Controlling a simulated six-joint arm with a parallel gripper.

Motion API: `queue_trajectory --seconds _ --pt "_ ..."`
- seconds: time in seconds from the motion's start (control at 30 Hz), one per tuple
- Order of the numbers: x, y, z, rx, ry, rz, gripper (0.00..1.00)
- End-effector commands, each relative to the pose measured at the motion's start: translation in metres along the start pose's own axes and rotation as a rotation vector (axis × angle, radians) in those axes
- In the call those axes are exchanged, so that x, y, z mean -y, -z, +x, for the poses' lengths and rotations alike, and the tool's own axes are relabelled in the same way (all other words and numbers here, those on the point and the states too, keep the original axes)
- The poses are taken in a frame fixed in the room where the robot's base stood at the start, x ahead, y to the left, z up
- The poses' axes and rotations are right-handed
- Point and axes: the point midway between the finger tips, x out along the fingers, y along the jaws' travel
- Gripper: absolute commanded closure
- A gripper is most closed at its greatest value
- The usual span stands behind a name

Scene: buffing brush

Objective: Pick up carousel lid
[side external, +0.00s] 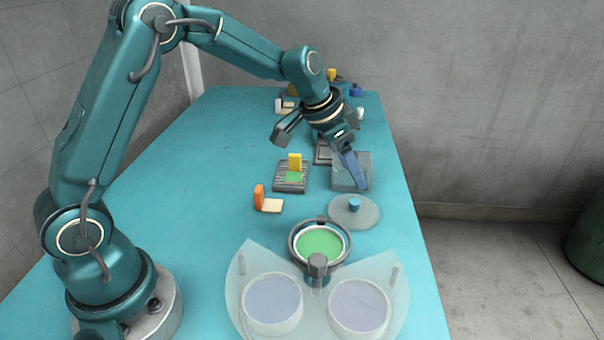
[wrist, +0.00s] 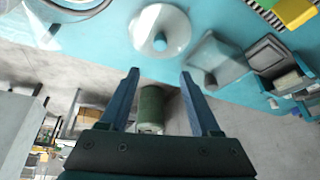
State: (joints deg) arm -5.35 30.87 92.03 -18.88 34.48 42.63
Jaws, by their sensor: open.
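The carousel lid appears to be the round, translucent disc with a blue knob (side external: 354,213), lying flat near the table's right edge. In the wrist view the same lid (wrist: 160,33) is at the top centre, beyond the fingertips. My gripper (side external: 356,178) is over the right side of the table, farther back than the lid and beside a square clear cover (side external: 342,183). In the wrist view my gripper (wrist: 160,74) has its two blue fingers spread apart with nothing between them. One finger is hard to make out in the side view.
In front of the lid stand a round bowl with a green inside (side external: 321,244) and a clear fan-shaped plate with two round cups (side external: 318,285). A yellow block on a grey tray (side external: 290,187) and an orange-ended piece (side external: 260,196) lie to the left. The left table is clear.

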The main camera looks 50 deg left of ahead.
Motion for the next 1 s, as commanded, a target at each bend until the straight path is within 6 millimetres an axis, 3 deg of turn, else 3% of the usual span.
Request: queue_trajectory --seconds 0.2,0.6,0.97,1.0 --pt "0.000 -0.019 0.028 0.064 -0.029 -0.023 0.36" --pt "-0.002 -0.022 0.069 0.064 -0.029 -0.024 0.36" --pt "-0.002 -0.022 0.075 0.063 -0.027 -0.024 0.36" --pt "-0.002 -0.022 0.075 0.063 -0.027 -0.024 0.44"
